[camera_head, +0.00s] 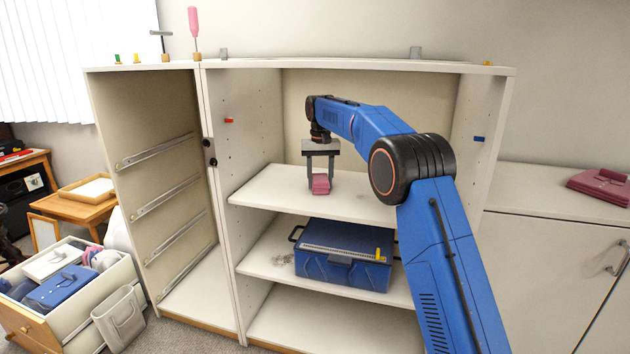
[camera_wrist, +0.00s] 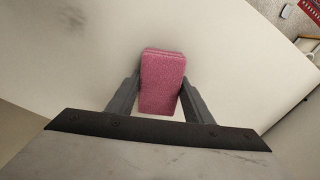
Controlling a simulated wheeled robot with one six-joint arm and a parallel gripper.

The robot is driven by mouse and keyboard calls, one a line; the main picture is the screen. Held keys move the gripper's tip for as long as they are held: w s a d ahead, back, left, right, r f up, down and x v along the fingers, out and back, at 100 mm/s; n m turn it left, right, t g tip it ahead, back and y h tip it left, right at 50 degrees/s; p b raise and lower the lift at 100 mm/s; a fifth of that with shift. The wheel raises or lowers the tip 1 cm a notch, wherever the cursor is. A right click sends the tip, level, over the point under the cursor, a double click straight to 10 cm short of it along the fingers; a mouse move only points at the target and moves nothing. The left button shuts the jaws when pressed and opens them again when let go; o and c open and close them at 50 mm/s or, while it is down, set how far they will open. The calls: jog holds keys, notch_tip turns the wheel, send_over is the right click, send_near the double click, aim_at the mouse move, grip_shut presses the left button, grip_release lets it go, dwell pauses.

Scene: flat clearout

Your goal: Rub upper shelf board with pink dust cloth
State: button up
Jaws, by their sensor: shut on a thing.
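The pink dust cloth (camera_head: 320,184) is a folded block between the fingers of my gripper (camera_head: 321,178). My gripper points down and is shut on the cloth, just over the upper shelf board (camera_head: 270,190) of the open cabinet. The cloth appears to touch the board, but I cannot tell for sure. In the wrist view the cloth (camera_wrist: 161,82) sits between the two grey fingertips (camera_wrist: 160,95). The pale board (camera_wrist: 60,80) spreads beneath it, with a dark grey smudge (camera_wrist: 72,18) at the upper left. My arm hides the board's right part.
The cabinet's left side wall (camera_head: 245,130) and top (camera_head: 350,67) enclose the space. A screwdriver with a pink handle (camera_head: 194,30) stands on top.

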aim_at(370, 196)
jog(key=shift+s+d, duration=0.25)
jog(key=shift+d, duration=0.5)
jog(key=shift+s+d, duration=0.25)
jog(key=shift+d, duration=0.55)
jog(key=shift+s+d, duration=0.25)
jog(key=shift+d, duration=0.5)
jog(key=shift+s+d+f, duration=0.1)
jog(key=shift+s+d, duration=0.15)
jog(key=shift+d, duration=0.5)
jog(key=shift+s+d+r, duration=0.1)
jog(key=shift+s+d, duration=0.1)
jog(key=shift+d, duration=0.55)
jog(key=shift+s+d+f, duration=0.1)
jog(key=shift+s+d, duration=0.15)
jog(key=shift+d, duration=0.5)
jog(key=shift+s+d+r, duration=0.1)
jog(key=shift+s+d, duration=0.15)
jog(key=shift+d, duration=0.5)
jog(key=shift+s+d+r, duration=0.1)
jog(key=shift+s+d, duration=0.15)
jog(key=shift+d, duration=0.55)
jog(key=shift+s+d, duration=0.25)
jog(key=shift+d, duration=0.5)
jog(key=shift+s+d+f, duration=0.1)
jog(key=shift+s+d, duration=0.2)
jog(key=shift+d, duration=0.5)
jog(key=shift+s+d+f, duration=0.1)
jog(key=shift+s+d, duration=0.15)
jog(key=shift+d, duration=0.55)
jog(key=shift+r, duration=3.05)
